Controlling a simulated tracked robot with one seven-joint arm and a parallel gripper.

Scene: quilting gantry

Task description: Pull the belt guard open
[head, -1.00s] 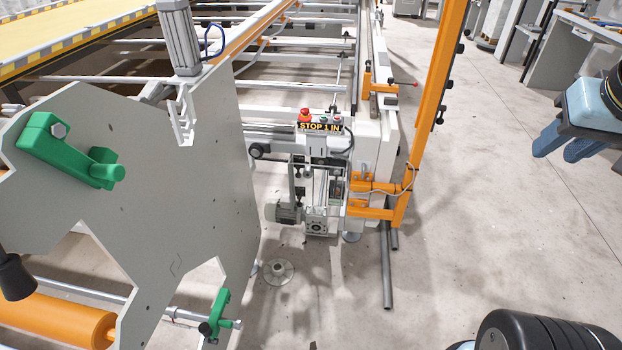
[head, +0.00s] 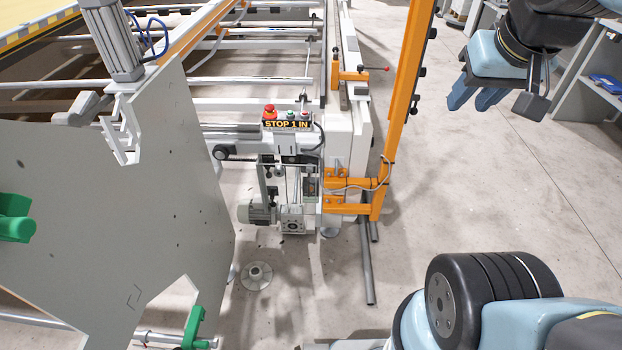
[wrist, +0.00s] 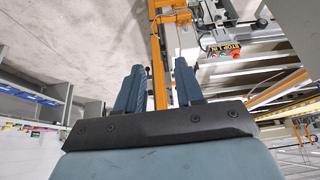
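My gripper (head: 469,102) is at the upper right of the head view, right of the tall orange post (head: 405,90) and apart from it. In the wrist view, its two blue fingers (wrist: 158,85) stand apart with nothing between them. The machine end has a white housing (head: 345,145), orange hinged brackets (head: 345,209) and a motor and gearbox (head: 258,213). I cannot tell for certain which part is the belt guard.
A STOP 1 IN panel (head: 287,124) with a red button (head: 269,111) sits above the gearbox. A large grey plate (head: 130,190) with green clamps fills the left. Grey tubes (head: 367,262) lie on the floor. Open concrete floor (head: 500,190) lies to the right, with shelving (head: 600,95) beyond.

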